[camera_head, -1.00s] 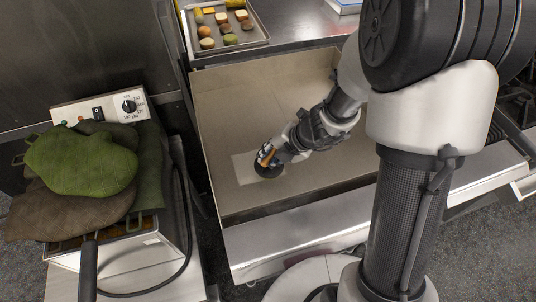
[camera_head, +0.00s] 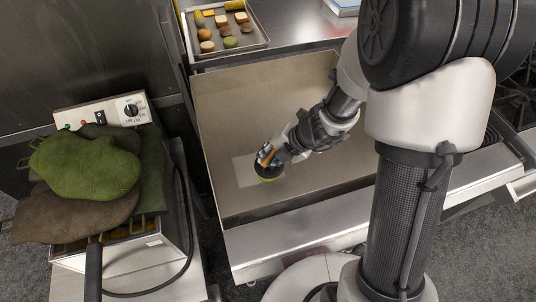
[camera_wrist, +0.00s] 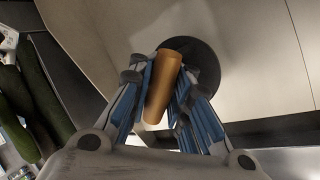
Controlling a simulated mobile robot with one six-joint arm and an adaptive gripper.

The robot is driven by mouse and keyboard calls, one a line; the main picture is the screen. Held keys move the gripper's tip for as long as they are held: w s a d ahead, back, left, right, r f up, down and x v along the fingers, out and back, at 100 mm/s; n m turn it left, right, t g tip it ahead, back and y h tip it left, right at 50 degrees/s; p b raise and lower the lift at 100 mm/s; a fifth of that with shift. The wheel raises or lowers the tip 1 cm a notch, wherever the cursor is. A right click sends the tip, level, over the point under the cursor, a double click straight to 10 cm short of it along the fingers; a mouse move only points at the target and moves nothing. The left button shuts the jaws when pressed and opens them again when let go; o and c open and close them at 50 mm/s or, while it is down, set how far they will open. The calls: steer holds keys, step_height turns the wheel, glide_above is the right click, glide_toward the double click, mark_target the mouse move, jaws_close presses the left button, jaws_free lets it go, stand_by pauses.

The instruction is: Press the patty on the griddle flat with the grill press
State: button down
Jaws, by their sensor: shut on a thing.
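The grill press (camera_head: 267,172) is a dark round plate with an orange-brown wooden handle. It is on or just above the griddle (camera_head: 295,100), a wide beige plate, left of its middle; I cannot tell whether it touches. My gripper (camera_head: 272,154) is shut on the handle. In the wrist view, the fingers (camera_wrist: 163,75) flank the handle, and the dark plate (camera_wrist: 205,62) shows beyond it. A thin yellowish edge shows under the press's near rim in the head view. I cannot tell whether it is the patty, which is otherwise not visible and may be hidden beneath.
A pale square (camera_head: 244,169) lies on the griddle beside the press. A tray (camera_head: 262,43) of several food pieces stands behind. At left, green and brown oven mitts (camera_head: 85,168) cover a fryer with a dark handle. The griddle's right and back areas are clear.

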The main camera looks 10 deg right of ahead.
steer(key=shift+w+r+p, duration=0.1)
steer(key=shift+r+p, duration=3.45)
steer(key=shift+r, duration=0.2)
steer(key=shift+a+f, duration=0.1)
steer(key=shift+a, duration=0.05)
